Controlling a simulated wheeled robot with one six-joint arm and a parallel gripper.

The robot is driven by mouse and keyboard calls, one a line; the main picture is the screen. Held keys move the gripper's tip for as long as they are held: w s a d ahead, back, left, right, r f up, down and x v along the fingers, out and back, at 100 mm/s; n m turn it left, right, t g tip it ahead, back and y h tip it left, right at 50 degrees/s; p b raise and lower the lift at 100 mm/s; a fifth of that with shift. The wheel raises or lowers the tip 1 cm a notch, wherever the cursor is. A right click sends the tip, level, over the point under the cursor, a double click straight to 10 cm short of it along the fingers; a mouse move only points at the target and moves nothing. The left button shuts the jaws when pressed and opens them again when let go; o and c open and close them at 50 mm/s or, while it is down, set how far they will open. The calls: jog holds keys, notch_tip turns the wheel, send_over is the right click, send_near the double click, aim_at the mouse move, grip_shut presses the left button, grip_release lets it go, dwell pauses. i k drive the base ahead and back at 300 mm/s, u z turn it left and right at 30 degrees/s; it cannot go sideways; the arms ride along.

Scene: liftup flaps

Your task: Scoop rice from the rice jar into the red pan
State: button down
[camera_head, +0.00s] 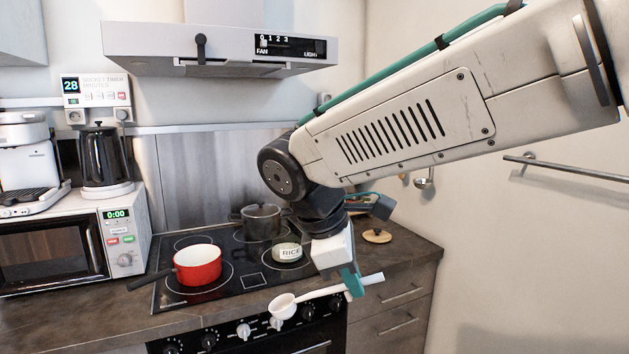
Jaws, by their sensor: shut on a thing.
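The red pan (198,266), with a dark handle, sits on a front left zone of the black cooktop. The rice jar (287,249), labelled RICE, stands on the cooktop right of the pan, close beside my arm in the picture. My gripper (352,284), with teal fingers, is shut on the handle of a white scoop (283,306). The scoop is held in front of the cooktop's front edge, its bowl pointing left, lower than the jar in the picture. Whether the bowl holds any rice is too small to tell.
A dark lidded pot (260,221) stands at the back of the cooktop (226,299). A round wooden lid (377,236) lies on the counter at right. A microwave (60,249) stands at left. The range hood (215,49) hangs above. Knobs line the oven front.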

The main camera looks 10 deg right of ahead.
aim_at(286, 246)
jog(key=u, duration=0.05)
jog(key=i, duration=1.8)
